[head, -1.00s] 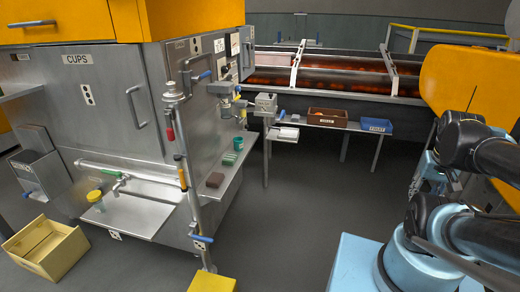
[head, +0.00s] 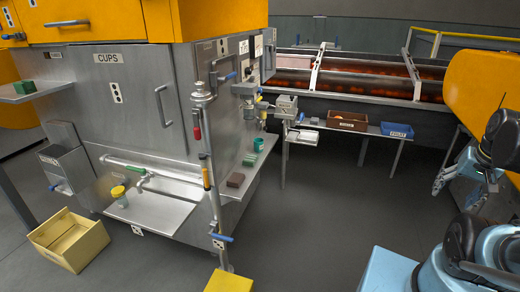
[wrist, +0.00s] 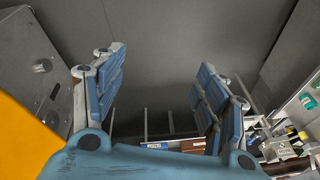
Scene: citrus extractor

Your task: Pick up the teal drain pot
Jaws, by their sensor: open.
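The teal drain pot (head: 258,144) is small in the head view. It stands on the narrow metal ledge at the right side of the big steel machine, beside a green block (head: 249,160). In the wrist view a small teal shape (wrist: 308,102) at the far right edge may be the same pot; I cannot tell for sure.
A vertical pipe (head: 211,170) with valves stands left of the ledge. A dark red block (head: 236,180) lies nearer on the ledge. A brown bin (head: 347,121) and a blue bin (head: 397,131) sit on a rear table. The middle floor is clear.

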